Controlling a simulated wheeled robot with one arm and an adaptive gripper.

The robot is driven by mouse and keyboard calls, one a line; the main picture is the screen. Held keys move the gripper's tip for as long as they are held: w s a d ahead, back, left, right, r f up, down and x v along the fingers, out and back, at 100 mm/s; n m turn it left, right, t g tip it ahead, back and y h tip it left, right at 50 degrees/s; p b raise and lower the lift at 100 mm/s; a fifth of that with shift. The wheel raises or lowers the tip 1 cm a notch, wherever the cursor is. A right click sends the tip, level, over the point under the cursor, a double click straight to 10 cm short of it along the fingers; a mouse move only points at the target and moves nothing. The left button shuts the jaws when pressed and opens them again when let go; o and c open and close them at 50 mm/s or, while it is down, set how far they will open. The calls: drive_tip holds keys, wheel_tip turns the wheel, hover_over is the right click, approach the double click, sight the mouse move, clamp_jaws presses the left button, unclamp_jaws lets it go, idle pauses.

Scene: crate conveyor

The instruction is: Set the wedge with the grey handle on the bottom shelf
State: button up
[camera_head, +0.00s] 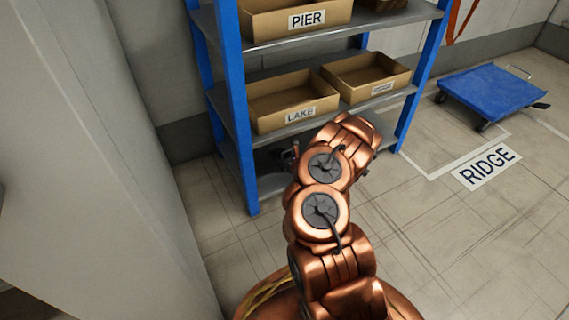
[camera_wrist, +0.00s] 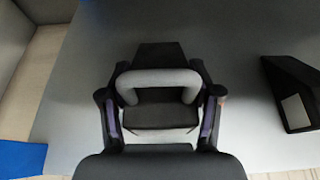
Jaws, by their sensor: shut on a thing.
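The black wedge with the grey handle (camera_wrist: 160,116) is in the middle of the wrist view, between the two fingers of my gripper (camera_wrist: 160,93). The fingers are shut on it, one at each side of the grey handle. Below it is a grey shelf surface (camera_wrist: 80,85); I cannot tell whether the wedge touches it. In the head view my arm reaches in at the bottom shelf (camera_head: 272,184) of the blue rack, and my arm hides the wedge and most of the gripper.
Another black wedge-like block (camera_wrist: 283,85) with a pale patch stands to the right on the same surface. Above are the LAKE crate (camera_head: 264,124), a second crate (camera_head: 345,92) and the PIER crate (camera_head: 268,30). A blue post (camera_head: 233,95) edges the rack. A blue cart (camera_head: 495,92) stands right.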

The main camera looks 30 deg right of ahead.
wheel_tip(320, 180, down, 3)
drive_tip(key=shift+b, duration=0.85)
drive_tip(key=shift+r, duration=0.15)
drive_tip(key=o, duration=1.6)
drive_tip(key=shift+s+r+p, duration=0.25)
drive_tip(key=shift+s+p, duration=0.2)
drive_tip(key=shift+s, duration=0.05)
drive_tip(key=p+v, duration=0.6)
drive_tip(key=v, duration=0.5)
